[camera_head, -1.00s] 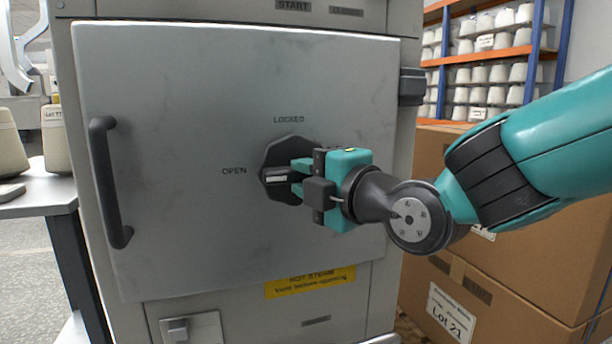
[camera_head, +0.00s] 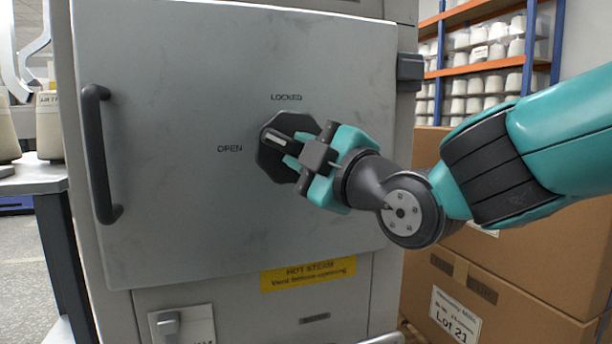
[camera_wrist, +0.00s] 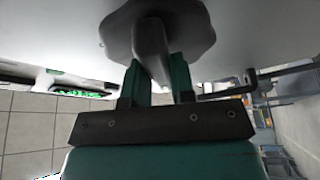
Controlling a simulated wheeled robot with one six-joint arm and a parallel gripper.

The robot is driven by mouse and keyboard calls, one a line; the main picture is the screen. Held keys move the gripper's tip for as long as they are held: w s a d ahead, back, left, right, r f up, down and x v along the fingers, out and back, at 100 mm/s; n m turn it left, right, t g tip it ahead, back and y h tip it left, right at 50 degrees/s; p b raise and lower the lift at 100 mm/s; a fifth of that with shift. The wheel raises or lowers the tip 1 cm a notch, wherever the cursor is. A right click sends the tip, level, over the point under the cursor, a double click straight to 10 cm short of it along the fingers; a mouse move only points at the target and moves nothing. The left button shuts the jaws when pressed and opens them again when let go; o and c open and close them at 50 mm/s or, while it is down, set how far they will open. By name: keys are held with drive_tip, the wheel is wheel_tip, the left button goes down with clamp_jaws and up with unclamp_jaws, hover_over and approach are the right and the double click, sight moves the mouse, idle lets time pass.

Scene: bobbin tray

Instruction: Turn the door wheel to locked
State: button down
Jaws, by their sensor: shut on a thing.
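The dark door wheel (camera_head: 268,160) sits on the grey door (camera_head: 180,90) of the machine, with a raised grip bar across it. The pale mark on the bar points up and left, between the word OPEN (camera_head: 230,148) and the word LOCKED (camera_head: 286,97). My gripper (camera_head: 296,153) is tilted and shut on the bar, coming from the right. It hides the wheel's lower right part. In the wrist view, the two teal fingers of my gripper (camera_wrist: 155,75) stand on either side of the bar of the wheel (camera_wrist: 195,28).
A black handle (camera_head: 98,155) is on the door's left side and a hinge (camera_head: 410,67) on its right. A yellow steam warning label (camera_head: 308,274) is below. Cardboard boxes (camera_head: 540,260) stand close under my arm. A side table (camera_head: 30,178) is at left.

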drive_tip(key=shift+s+a+f+m+t+h+b, duration=0.1)
drive_tip(key=shift+m+t+h+b, duration=0.85)
drive_tip(key=shift+m+b, duration=1.9)
drive_tip(key=shift+w+a+f+m+t+h+b, duration=0.15)
drive_tip(key=shift+m+t+h+b, duration=0.75)
drive_tip(key=shift+m+b, duration=2)
drive_tip(key=shift+s+a+r+m+t+h+b, duration=0.15)
drive_tip(key=shift+m+t+h+b, duration=0.8)
drive_tip(key=shift+m+b, duration=1.9)
drive_tip(key=shift+d, duration=0.1)
drive_tip(key=c, duration=1)
unclamp_jaws()
drive_tip(key=shift+o, duration=0.2)
